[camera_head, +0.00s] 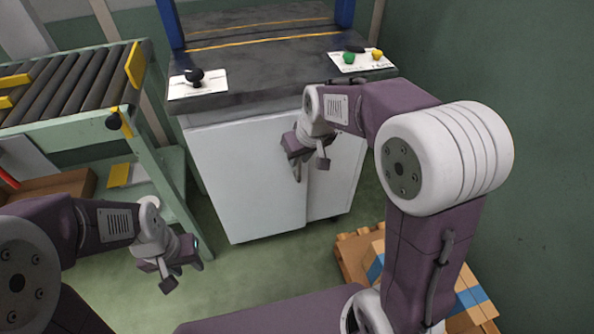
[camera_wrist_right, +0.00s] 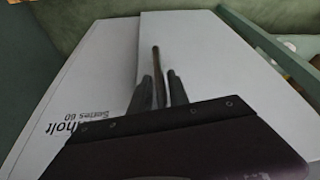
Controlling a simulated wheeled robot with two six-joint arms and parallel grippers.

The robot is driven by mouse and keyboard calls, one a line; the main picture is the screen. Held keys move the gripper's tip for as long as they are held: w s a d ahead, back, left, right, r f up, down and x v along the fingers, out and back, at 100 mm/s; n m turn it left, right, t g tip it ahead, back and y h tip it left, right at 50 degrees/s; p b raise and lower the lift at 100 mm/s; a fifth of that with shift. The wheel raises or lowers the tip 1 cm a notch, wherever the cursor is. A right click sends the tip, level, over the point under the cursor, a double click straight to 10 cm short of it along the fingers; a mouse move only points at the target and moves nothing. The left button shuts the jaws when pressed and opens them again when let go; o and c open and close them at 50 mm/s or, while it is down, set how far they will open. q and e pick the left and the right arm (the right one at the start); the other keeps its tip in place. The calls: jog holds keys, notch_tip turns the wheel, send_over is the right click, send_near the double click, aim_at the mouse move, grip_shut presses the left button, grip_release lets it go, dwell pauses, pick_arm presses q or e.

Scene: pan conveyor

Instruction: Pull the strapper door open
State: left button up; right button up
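The strapper (camera_head: 255,75) stands at the back centre, with a dark top and a white front. Its front has a left panel (camera_head: 238,170) and a right panel (camera_head: 345,165) meeting at a seam; I cannot tell whether either is slightly ajar. My right gripper (camera_head: 309,166) is at the front near that seam. In the right wrist view, a thin dark bar handle (camera_wrist_right: 156,65) lies between the fingers of my right gripper (camera_wrist_right: 159,85), with a small gap visible on its right. My left gripper (camera_head: 183,275) is open and empty, low at the left, away from the strapper.
A roller conveyor (camera_head: 60,90) on a green frame stands left of the strapper. Cardboard boxes on a pallet (camera_head: 352,255) lie on the floor at the right. A green wall (camera_head: 510,70) closes off the right side. Green floor is clear before the strapper.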

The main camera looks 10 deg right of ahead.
jog(key=b+x, duration=0.1)
jog(key=x, duration=0.3)
jog(key=shift+r, duration=0.1)
grip_shut()
dwell(1.3)
